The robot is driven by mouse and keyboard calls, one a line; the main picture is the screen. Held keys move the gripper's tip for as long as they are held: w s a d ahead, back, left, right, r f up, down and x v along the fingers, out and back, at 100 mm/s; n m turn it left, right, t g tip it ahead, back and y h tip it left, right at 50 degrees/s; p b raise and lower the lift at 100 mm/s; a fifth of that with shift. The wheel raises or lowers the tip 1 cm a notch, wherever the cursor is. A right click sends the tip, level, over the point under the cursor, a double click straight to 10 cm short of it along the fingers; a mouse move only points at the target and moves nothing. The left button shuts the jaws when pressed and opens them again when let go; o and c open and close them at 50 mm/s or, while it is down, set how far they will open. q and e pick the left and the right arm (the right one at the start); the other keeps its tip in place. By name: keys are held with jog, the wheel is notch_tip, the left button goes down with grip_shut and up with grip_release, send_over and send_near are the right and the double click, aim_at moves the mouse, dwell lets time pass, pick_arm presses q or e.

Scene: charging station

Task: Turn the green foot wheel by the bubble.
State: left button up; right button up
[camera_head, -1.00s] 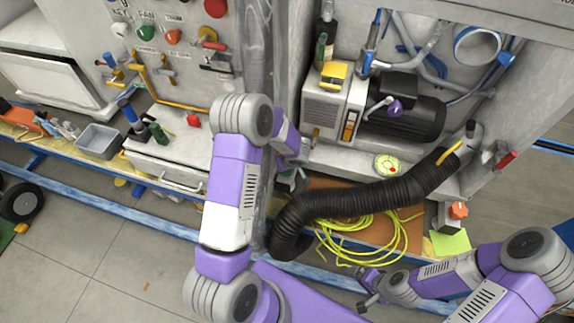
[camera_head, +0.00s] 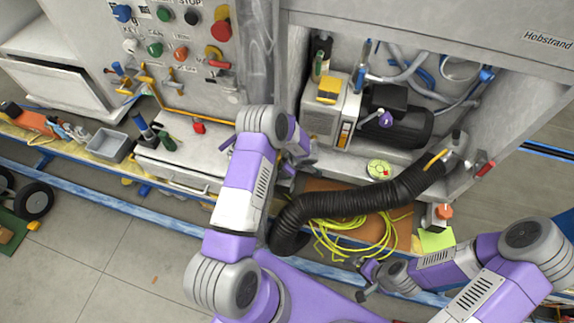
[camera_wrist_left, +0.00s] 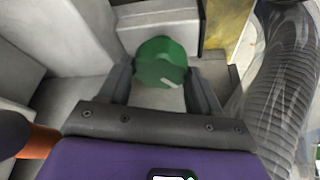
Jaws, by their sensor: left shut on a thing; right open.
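In the left wrist view the green foot wheel (camera_wrist_left: 160,62) is round, with a pale mark on its lower edge. It sits between the fingers of my left gripper (camera_wrist_left: 162,85), which is shut on it. In the head view my left gripper (camera_head: 292,168) is low by the machine's front edge, and the wheel cannot be made out there. The bubble (camera_head: 378,169) is a round yellow-green disc with a red dot on its right side, on the ledge below the motor. My right gripper (camera_head: 365,282) is open and empty near the floor.
A black corrugated hose (camera_head: 350,197) curves right of my left gripper, above a coiled yellow cable (camera_head: 342,240). A black pump motor (camera_head: 400,122) stands behind the bubble.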

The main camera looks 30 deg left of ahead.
pick_arm(q)
jog(key=shift+n, duration=0.6)
jog(key=shift+g+p, duration=0.3)
jog(key=shift+p, duration=0.05)
jog(key=o, duration=1)
jog(key=shift+o, duration=0.2)
